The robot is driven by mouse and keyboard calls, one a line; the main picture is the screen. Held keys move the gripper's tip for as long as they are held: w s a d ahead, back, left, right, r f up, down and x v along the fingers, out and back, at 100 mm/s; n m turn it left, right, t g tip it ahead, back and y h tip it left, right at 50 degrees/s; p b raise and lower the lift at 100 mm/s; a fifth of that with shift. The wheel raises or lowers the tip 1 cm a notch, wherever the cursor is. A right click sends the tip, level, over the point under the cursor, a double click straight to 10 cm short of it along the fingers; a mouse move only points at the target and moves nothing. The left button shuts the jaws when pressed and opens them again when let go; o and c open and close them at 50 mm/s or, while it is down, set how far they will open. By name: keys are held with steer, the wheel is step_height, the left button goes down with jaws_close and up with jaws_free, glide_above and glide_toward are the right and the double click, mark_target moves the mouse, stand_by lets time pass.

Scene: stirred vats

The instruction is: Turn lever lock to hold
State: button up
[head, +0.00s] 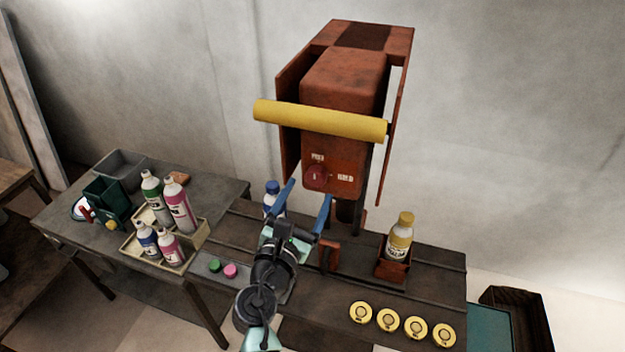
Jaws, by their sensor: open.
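A rust-red machine (345,85) stands at the back of the table, with a thick yellow lever bar (320,120) across its front. Below the bar is a round dark-red lock knob (316,177) with a small white mark. A white label above the knob is too small to read surely; the label to its right reads HOLD (345,177). The knob's exact pointing direction is hard to tell. My gripper (309,190) is open, its two blue fingers spread just below and either side of the knob in the picture. Whether it touches the machine cannot be told.
A blue-capped bottle (272,189) stands behind my left finger. A yellow-capped bottle (399,240) sits in a holder at right. Several yellow discs (388,320) line the front edge. A bottle caddy (185,255) stands on the left table. Green and pink buttons (223,269) lie left of my arm.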

mark_target(314, 182)
steer(key=shift+x, duration=1.85)
jaws_close()
